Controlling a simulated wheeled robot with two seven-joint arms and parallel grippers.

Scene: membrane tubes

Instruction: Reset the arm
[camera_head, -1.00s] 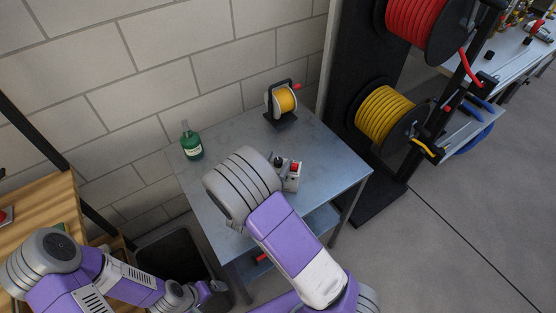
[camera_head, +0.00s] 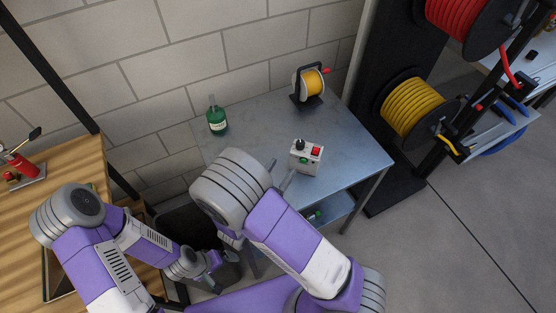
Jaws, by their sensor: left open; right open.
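My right arm folds over the front of the metal table (camera_head: 345,150). Its grey joint hides most of the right gripper (camera_head: 279,174); only narrow fingertips show, open and apart, left of a small white control box (camera_head: 305,158) with a red and a green button. They seem to hold nothing. My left arm is bent at the lower left. The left gripper (camera_head: 226,268) is small and dark in front of the table, below the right arm's joint, open with nothing seen in it.
A green bottle (camera_head: 217,120) and a small yellow spool on a stand (camera_head: 309,84) stand at the table's back. A rack with a large yellow spool (camera_head: 410,106) and red spool (camera_head: 465,15) is at the right. A wooden bench (camera_head: 75,170) lies left.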

